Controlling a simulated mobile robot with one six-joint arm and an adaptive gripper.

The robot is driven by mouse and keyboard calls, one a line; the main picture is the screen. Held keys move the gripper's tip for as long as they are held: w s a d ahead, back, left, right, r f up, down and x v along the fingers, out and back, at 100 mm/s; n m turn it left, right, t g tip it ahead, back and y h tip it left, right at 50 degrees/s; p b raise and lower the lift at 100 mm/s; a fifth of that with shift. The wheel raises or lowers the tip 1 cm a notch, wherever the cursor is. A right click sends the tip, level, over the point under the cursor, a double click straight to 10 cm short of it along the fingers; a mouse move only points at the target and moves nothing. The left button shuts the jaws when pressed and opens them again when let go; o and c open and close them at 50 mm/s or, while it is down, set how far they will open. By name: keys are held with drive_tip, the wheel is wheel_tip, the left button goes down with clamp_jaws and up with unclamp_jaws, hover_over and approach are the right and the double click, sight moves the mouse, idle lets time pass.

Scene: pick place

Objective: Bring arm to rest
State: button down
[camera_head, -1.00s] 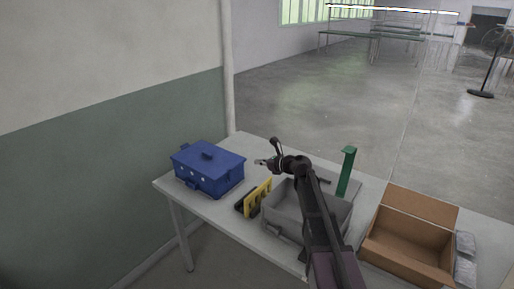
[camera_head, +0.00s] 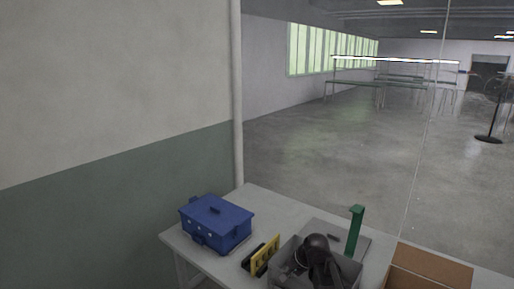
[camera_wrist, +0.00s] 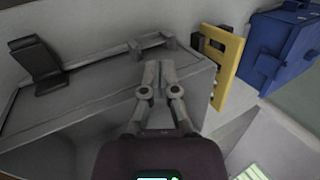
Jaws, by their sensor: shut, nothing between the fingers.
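My gripper (camera_wrist: 158,68) shows in the wrist view with its two fingers together and nothing between them. It points across the grey bin (camera_wrist: 85,100), and I cannot tell its height above it. In the head view my dark arm is folded back over the same grey bin (camera_head: 348,270) at the bottom edge. The gripper's fingers cannot be made out there.
A blue toolbox (camera_head: 215,222) stands at the table's left, with a yellow-and-black item (camera_head: 265,255) beside the bin. A green post (camera_head: 354,230) rises behind the bin. A cardboard box (camera_head: 430,268) is at the right. The table (camera_head: 262,203) is bare at the back.

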drive_tip(key=s+d+n+g+h+p, duration=0.1)
drive_tip(key=s+d+n+g+h, duration=0.1)
drive_tip(key=s+d+n+h, duration=0.2)
drive_tip(key=shift+s+d+n+g+h+p, duration=0.35)
drive_tip(key=shift+s+d+n, duration=1.45)
drive_tip(key=shift+s, duration=2.15)
drive_tip(key=shift+a, duration=0.1)
